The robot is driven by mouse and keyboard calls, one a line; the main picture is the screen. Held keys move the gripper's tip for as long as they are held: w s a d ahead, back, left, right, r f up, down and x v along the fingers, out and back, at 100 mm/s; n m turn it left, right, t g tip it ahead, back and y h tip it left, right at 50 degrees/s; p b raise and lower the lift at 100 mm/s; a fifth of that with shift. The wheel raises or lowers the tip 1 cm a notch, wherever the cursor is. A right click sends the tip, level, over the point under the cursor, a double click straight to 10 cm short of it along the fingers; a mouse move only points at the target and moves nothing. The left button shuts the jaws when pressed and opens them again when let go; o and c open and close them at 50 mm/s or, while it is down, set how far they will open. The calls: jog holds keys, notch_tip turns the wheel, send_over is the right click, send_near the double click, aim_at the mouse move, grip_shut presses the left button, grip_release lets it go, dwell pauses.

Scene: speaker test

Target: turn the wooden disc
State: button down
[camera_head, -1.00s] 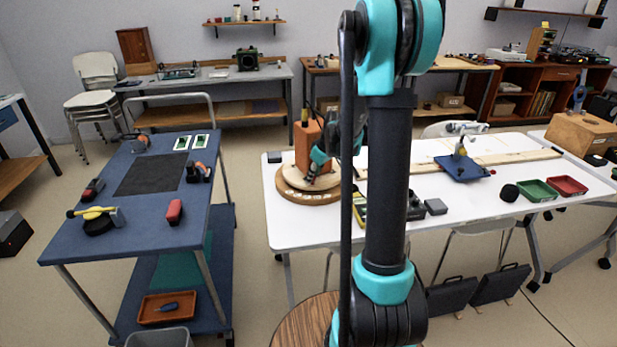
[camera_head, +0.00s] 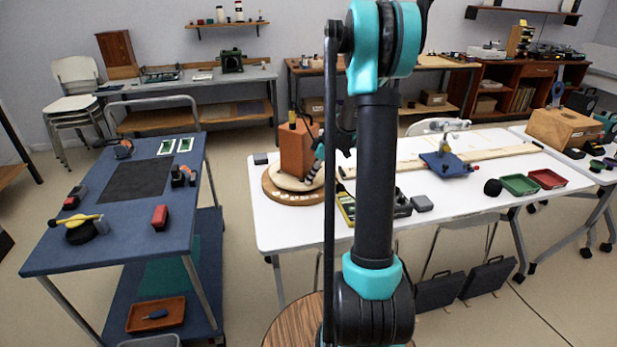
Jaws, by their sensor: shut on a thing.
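The wooden disc (camera_head: 279,195) lies flat at the left end of the white table (camera_head: 275,236), with a paler round top layer. An upright reddish-brown wooden box (camera_head: 295,152) stands on the disc, with a small dark and yellow item (camera_head: 292,120) on top. My gripper (camera_head: 312,176) reaches down at the right side of the box, at the disc's top. It is shut there, seemingly on a part of the disc; the exact contact is too small to see. My arm hides the disc's right surroundings and part of the wrist.
A small dark block (camera_head: 260,159) sits left of the disc. A yellow-edged tool (camera_head: 346,208) and a grey block (camera_head: 422,203) lie to its right. A blue cart (camera_head: 130,245) stands to the left, across a floor gap. A blue-based device (camera_head: 448,164) stands farther right.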

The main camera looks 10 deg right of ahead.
jog(key=shift+w+d+n, duration=0.1)
jog(key=shift+d+n, duration=0.15)
jog(key=shift+n, duration=0.05)
dwell(0.5)
jog(key=c, duration=1.7)
grip_release()
jog(key=shift+r, duration=0.1)
jog(key=v, duration=1.2)
jog(key=shift+w, duration=0.1)
